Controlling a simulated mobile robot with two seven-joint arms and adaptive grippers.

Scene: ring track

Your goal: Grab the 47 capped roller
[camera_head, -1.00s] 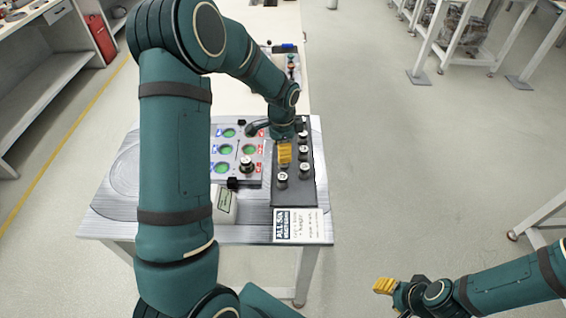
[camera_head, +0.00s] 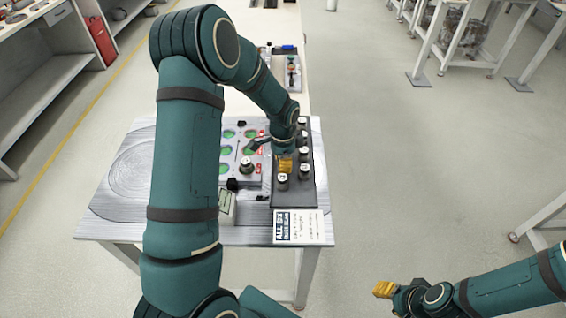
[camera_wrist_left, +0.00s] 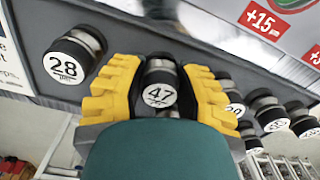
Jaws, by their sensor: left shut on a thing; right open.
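The 47 capped roller (camera_wrist_left: 159,95) has a dark body, a metal band and a white end face marked 47. It sits between the yellow fingers of my left gripper (camera_wrist_left: 160,75) in the left wrist view, and the fingers are shut on it. In the head view my left gripper (camera_head: 285,164) is low over the dark rack (camera_head: 293,196), and it hides the 47 roller there. My right gripper (camera_head: 384,289) is at the lower right, open and empty, away from the table.
The 28 roller (camera_wrist_left: 75,55) stands close beside one finger; the 20 roller (camera_wrist_left: 232,97) and several others line the other side. A grey board (camera_head: 223,176) with green round spots and one roller (camera_head: 246,164) lies left of the rack. A printed card (camera_head: 299,227) lies in front.

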